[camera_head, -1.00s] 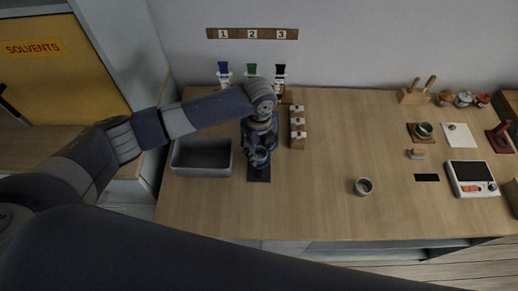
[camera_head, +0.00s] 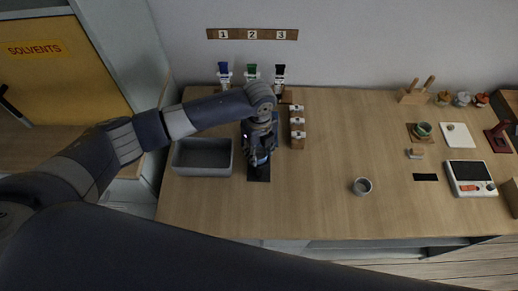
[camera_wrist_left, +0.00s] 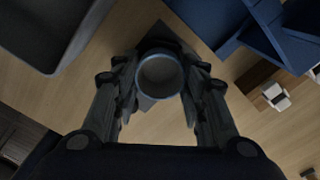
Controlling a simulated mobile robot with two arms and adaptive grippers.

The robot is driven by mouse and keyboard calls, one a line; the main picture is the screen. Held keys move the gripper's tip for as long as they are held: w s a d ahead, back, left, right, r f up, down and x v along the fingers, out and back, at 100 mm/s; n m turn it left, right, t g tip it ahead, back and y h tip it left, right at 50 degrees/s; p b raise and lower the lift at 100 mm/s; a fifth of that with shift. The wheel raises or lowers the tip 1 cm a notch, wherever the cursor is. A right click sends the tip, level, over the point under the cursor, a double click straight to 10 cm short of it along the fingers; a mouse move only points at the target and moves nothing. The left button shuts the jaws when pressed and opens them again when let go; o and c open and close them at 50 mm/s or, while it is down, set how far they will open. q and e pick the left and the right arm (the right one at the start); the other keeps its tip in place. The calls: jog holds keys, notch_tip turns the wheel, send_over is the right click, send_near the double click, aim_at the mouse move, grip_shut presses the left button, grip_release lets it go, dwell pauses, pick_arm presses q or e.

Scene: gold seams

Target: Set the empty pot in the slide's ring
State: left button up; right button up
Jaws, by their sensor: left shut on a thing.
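My left gripper (camera_head: 259,158) points down over a dark strip (camera_head: 258,174) on the table, just right of the grey bin. In the left wrist view the gripper (camera_wrist_left: 160,88) is shut on a round grey pot with a blue rim (camera_wrist_left: 160,73), one finger on each side. The pot looks empty inside, and the dark strip (camera_wrist_left: 147,102) shows beneath it. I cannot tell whether the pot touches it. A blue stand (camera_wrist_left: 215,22) is close by in the wrist view. No ring can be made out clearly. My right gripper is not in view.
A grey bin (camera_head: 176,160) lies to the left. A wooden rack (camera_head: 298,142) with white-topped pieces stands to the right. Another small cup (camera_head: 362,187) stands mid-table, with clear wood around it. Several bottles stand along the back; a device (camera_head: 470,170) is at far right.

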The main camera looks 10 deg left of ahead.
pick_arm(q)
jog(key=shift+f, duration=0.25)
dwell(0.7)
jog(key=o, duration=0.8)
jog(key=shift+o, duration=0.2)
jog(key=shift+r+p, duration=0.15)
jog(key=shift+p, duration=0.15)
jog(key=shift+r+p, duration=2.4)
jog(key=shift+p, duration=0.05)
